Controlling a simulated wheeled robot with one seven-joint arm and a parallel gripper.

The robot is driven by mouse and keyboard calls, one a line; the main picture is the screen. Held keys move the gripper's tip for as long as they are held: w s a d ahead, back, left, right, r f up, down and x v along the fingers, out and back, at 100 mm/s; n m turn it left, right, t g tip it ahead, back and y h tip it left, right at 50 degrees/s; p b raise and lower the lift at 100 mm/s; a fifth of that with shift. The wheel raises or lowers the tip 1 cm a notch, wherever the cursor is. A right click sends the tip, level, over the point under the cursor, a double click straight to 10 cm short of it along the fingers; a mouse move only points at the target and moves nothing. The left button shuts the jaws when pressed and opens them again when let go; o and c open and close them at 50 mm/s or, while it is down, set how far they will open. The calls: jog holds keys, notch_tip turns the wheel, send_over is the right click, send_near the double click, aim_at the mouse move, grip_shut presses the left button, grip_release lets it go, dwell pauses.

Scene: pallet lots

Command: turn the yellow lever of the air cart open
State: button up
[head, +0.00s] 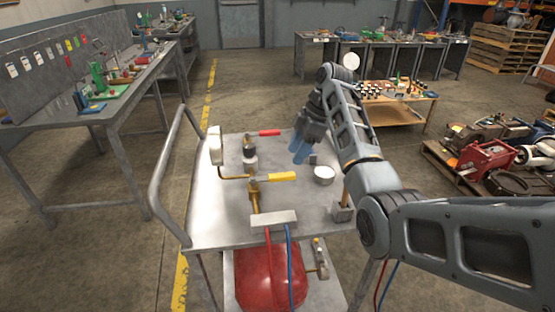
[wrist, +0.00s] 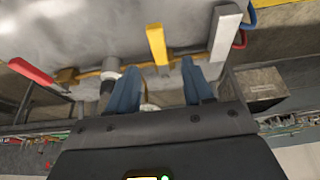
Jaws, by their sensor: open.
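The air cart (head: 215,232) has a grey metal top with brass pipes, valves and a gauge. Its yellow lever (head: 282,177) points right from the brass valve (head: 254,188) in the head view. In the wrist view the yellow lever (wrist: 156,45) shows beyond the gap between my fingers, with its valve end on the brass pipe. My gripper (head: 298,154) has blue fingers and hangs over the cart's far right part, behind the lever in the head view. It also shows in the wrist view (wrist: 160,68), open and empty, apart from the lever.
A red lever (head: 270,132) lies farther back on the cart; it is at the left in the wrist view (wrist: 30,71). A white round cup (head: 324,175) and a grey block (head: 273,221) with red and blue hoses are close by. A handrail (head: 158,178) bounds the left.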

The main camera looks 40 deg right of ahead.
aim_at(284, 174)
jog(key=shift+p+x, duration=0.45)
jog(key=shift+x, duration=3.45)
jog(key=shift+w+r, duration=0.1)
jog(key=shift+w, duration=0.1)
grip_shut()
